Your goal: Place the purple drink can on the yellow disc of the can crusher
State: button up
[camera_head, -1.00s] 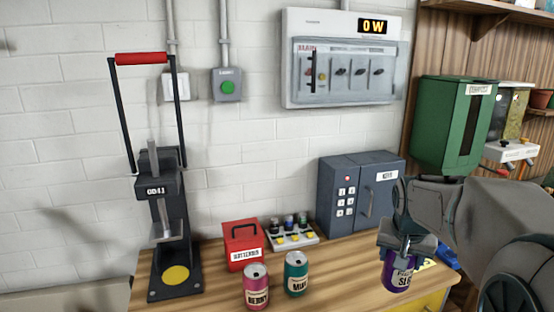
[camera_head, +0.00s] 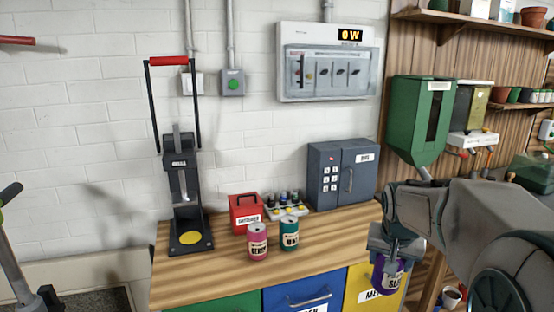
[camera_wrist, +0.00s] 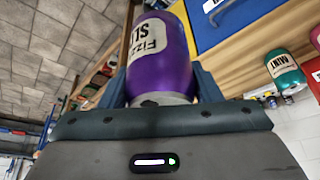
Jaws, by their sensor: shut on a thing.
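The purple drink can (camera_head: 388,277) is held in my gripper (camera_head: 396,250), at the lower right, in front of the workbench. In the wrist view the purple can (camera_wrist: 165,60) sits between the two fingers of my gripper (camera_wrist: 160,85). The can crusher (camera_head: 181,180) stands at the left end of the bench, a dark frame with a red handle raised at the top. Its yellow disc (camera_head: 190,238) lies bare on the base. My gripper is well to the right of the crusher.
A pink can (camera_head: 257,243) and a teal can (camera_head: 289,235) stand on the workbench (camera_head: 215,275), right of the crusher. Behind them are a red box (camera_head: 245,212) and a grey key cabinet (camera_head: 342,172). Bare bench top lies in front of the crusher and cans.

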jog(key=w+a+f+n+y, duration=0.1)
jog(key=w+a+f+n, duration=0.15)
jog(key=f, duration=0.45)
jog(key=w+a+f+n, duration=0.1)
jog(key=a+f, duration=0.3)
jog(key=f, duration=0.3)
jog(key=w+a+f+n+y, duration=0.1)
jog(key=w+a+f, duration=0.1)
jog(key=a+f, duration=0.35)
jog(key=s+d+f, duration=0.1)
jog(key=s+f, duration=0.3)
jog(key=f, duration=0.4)
jog(key=shift+s+f, duration=0.2)
jog(key=shift+s, duration=0.1)
jog(key=shift+d, duration=0.15)
